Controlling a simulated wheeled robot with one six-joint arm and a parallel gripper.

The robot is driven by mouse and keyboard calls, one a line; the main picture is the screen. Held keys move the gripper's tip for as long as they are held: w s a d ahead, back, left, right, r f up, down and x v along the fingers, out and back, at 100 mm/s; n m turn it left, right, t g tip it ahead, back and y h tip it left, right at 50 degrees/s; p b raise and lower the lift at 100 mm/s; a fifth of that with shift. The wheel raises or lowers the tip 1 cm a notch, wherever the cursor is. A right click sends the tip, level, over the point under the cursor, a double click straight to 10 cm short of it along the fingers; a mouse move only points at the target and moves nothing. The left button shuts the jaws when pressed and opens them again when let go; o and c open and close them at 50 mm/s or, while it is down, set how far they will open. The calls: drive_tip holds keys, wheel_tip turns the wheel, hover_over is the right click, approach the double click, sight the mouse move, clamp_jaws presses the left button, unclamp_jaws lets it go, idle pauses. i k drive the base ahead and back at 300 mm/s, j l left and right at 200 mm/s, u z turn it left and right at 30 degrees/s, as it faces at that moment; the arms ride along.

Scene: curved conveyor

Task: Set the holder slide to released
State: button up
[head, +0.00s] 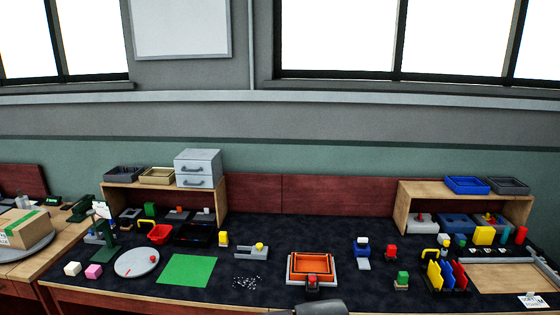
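An orange tray (298,264) sits in a grey holder (334,277) on the dark bench top, right of the middle. A red block (312,279) on a dark piece stands at its front edge. A grey fixture with a yellow knob (260,246) stands farther left. No label shows which part is the holder slide, and I cannot tell its setting at this size. A dark grey rounded part of mine shows at the bottom edge, just in front of the red block. My gripper's fingers are not in view.
A green mat (187,270) and a round grey plate (136,262) lie to the left. A black rack (445,278) with blue and yellow plates stands to the right. Wooden shelves (402,206) stand at the back. The bench middle behind the tray is clear.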

sight(313, 279)
drive_tip(key=j+z, duration=0.1)
drive_tip(key=i+j, duration=0.1)
drive_tip(key=i, duration=0.5)
drive_tip(key=i+j+z, duration=0.1)
drive_tip(key=i, duration=0.5)
